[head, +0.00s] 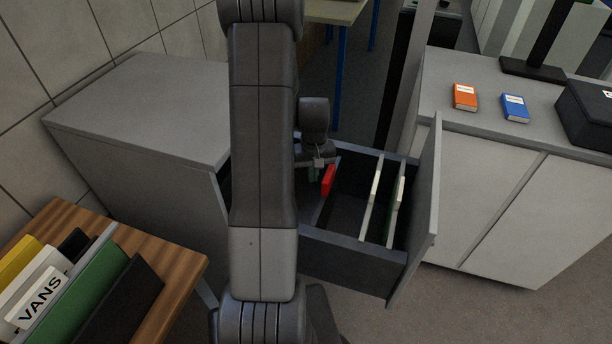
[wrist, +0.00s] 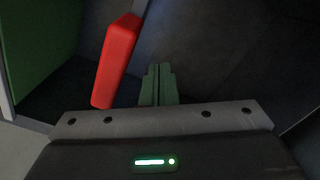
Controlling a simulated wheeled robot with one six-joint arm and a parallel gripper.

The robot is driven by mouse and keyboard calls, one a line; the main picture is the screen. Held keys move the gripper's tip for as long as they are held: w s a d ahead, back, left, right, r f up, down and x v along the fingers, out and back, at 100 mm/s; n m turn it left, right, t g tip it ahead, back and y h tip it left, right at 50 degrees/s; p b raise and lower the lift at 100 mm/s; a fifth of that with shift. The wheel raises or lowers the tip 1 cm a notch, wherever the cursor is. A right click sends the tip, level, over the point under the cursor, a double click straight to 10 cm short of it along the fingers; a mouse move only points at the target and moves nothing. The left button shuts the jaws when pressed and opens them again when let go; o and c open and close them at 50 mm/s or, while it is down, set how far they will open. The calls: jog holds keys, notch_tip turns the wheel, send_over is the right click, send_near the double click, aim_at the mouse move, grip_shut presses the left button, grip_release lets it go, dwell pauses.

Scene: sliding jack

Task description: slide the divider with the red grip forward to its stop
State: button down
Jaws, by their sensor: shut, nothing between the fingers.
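The red grip (head: 328,180) stands upright inside the open grey drawer (head: 350,246), just right of my gripper. In the wrist view the red grip (wrist: 117,60) is a tall red block left of my fingertips, with a small gap between in the picture. The divider that bears it is mostly hidden by my arm and by the dark drawer interior. My gripper (wrist: 158,85) is shut with nothing in it, its greenish fingers together. In the head view my gripper (head: 316,173) is partly hidden, low at the drawer's left part.
Two pale-edged upright plates (head: 371,195) stand farther right in the drawer, near its front panel (head: 424,215). A green upright panel (wrist: 35,40) shows at left in the wrist view. A grey cabinet (head: 500,180) is at right; a wooden table (head: 180,262) holds files at lower left.

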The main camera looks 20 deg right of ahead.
notch_tip(320, 180, up, 10)
jog(key=p, duration=0.6)
dwell(0.4)
jog(key=shift+f, duration=0.1)
notch_tip(320, 180, down, 9)
jog(key=b, duration=0.5)
jog(key=shift+b, duration=0.3)
